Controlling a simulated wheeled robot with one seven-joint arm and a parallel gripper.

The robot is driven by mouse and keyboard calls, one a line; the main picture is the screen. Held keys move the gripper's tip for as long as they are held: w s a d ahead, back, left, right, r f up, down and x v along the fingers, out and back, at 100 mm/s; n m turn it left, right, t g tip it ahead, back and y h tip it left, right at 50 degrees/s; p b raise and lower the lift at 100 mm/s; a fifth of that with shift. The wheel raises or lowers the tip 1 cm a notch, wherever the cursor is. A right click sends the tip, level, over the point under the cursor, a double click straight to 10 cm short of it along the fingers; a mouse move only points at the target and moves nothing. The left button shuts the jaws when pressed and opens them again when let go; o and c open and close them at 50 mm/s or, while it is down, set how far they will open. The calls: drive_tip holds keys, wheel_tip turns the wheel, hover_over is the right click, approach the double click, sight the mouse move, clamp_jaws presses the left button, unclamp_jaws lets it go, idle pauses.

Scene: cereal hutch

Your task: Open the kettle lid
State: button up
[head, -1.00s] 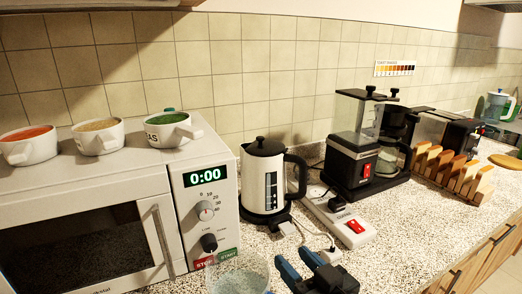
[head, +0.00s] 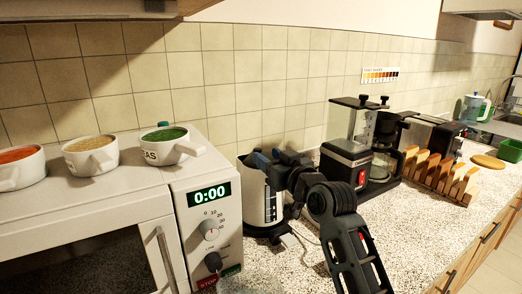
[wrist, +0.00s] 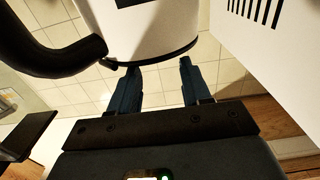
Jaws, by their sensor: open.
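The white kettle (head: 257,206) with its black base stands upright on the counter, just right of the microwave. My gripper (head: 264,157) is at the top of the kettle, with its blue fingers at lid height. The black lid and most of the handle are hidden behind my gripper and arm in the head view. In the wrist view, my gripper (wrist: 157,82) is open with nothing between its fingers. The kettle's white body (wrist: 140,30) and black handle (wrist: 55,55) fill the upper part there. I cannot tell whether a finger touches the lid.
The microwave (head: 75,200) stands close on the left, with several cups on top, including one with green contents (head: 170,146). The coffee machine (head: 350,150) and a wooden rack (head: 440,175) stand to the right. Tiled wall (head: 240,85) is behind.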

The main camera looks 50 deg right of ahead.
sight(260, 151)
drive_tip(key=shift+p+x, duration=0.35)
drive_tip(key=shift+x, duration=1.55)
drive_tip(key=shift+c, duration=0.4)
clamp_jaws()
